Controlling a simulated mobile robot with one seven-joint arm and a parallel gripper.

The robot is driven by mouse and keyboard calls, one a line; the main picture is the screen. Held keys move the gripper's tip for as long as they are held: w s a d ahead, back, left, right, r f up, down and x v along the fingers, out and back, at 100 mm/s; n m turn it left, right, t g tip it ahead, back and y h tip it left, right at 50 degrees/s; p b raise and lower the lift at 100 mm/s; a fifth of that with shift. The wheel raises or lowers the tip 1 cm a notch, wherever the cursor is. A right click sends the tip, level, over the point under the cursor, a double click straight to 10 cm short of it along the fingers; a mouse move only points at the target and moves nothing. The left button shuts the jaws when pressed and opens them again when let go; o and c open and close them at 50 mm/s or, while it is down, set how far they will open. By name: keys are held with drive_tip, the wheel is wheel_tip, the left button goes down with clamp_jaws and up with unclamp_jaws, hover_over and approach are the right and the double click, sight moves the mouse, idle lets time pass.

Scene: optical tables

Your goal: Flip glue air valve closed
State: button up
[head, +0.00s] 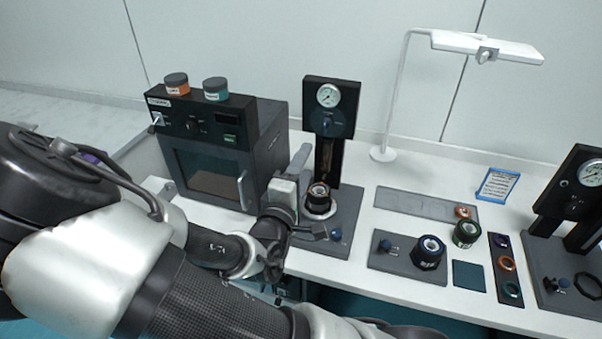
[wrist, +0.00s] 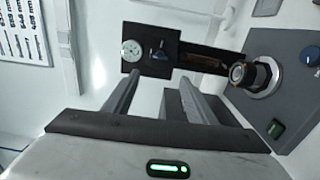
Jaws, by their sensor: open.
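A black post with a gauge (head: 328,95) stands on a grey base plate (head: 345,222) in the middle of the table. A small blue valve handle (head: 328,125) sits just below the gauge dial. In the wrist view the gauge (wrist: 131,50) and the blue valve handle (wrist: 158,53) are on the black panel beyond my fingertips. My gripper (head: 301,155) is open and empty, in front and left of the post. In the wrist view its two fingers (wrist: 159,80) point toward the panel, apart from it. Which valve feeds glue is not labelled legibly.
A black oven (head: 205,150) with two jars on top stands close left of my gripper. A dark ringed holder (head: 319,200) and blue knob (head: 336,234) are on the base plate. A second gauge post (head: 575,185) stands far right. A lamp (head: 383,150) stands behind.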

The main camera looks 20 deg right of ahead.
drive_tip(key=shift+v, duration=1.15)
